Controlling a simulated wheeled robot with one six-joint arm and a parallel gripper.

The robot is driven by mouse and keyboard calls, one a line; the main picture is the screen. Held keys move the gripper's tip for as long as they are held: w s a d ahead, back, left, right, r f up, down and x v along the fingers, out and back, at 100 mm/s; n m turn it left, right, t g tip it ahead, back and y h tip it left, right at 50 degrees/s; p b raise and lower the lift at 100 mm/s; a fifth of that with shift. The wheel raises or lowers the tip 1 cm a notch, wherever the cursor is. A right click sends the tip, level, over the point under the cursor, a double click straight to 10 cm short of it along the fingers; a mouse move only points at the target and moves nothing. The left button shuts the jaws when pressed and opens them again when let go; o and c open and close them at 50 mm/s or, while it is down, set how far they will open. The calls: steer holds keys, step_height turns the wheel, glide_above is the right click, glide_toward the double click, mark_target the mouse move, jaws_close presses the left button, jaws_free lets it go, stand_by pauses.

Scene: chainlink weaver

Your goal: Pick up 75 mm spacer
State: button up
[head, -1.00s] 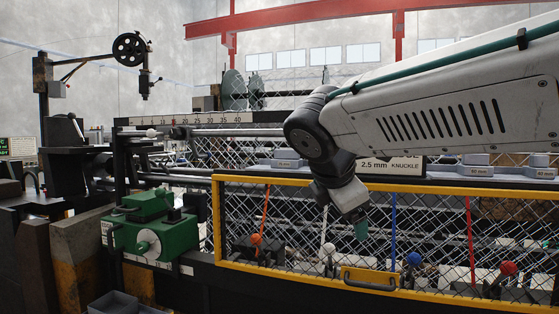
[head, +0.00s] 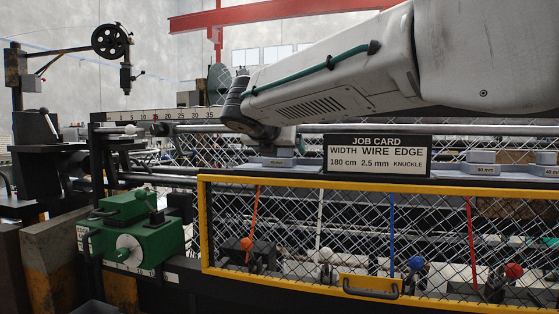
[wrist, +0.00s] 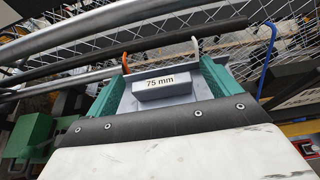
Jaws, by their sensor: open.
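The 75 mm spacer (wrist: 167,85) is a grey block with a raised, labelled top. In the wrist view it lies between the two teal fingers of my gripper (wrist: 162,72). My gripper is open, with one finger on each side of the block. I cannot tell whether either finger touches it. In the head view the spacer (head: 272,163) sits on the dark ledge left of the job card, and my wrist is just above and behind it. The fingers are mostly hidden there.
The job card (head: 377,156) stands on the ledge just right of the spacer. Other grey spacers (head: 481,168) lie farther right. A yellow-framed mesh guard (head: 300,186) runs below the ledge. Steel rails (wrist: 85,78) and wire mesh lie beyond the fingers. A green machine (head: 130,222) stands left.

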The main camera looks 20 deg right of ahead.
steer(key=shift+w+d+f, duration=0.1)
steer(key=shift+w, duration=0.05)
steer(key=c, duration=1.3)
steer(key=shift+o, duration=0.2)
steer(key=shift+r, duration=0.2)
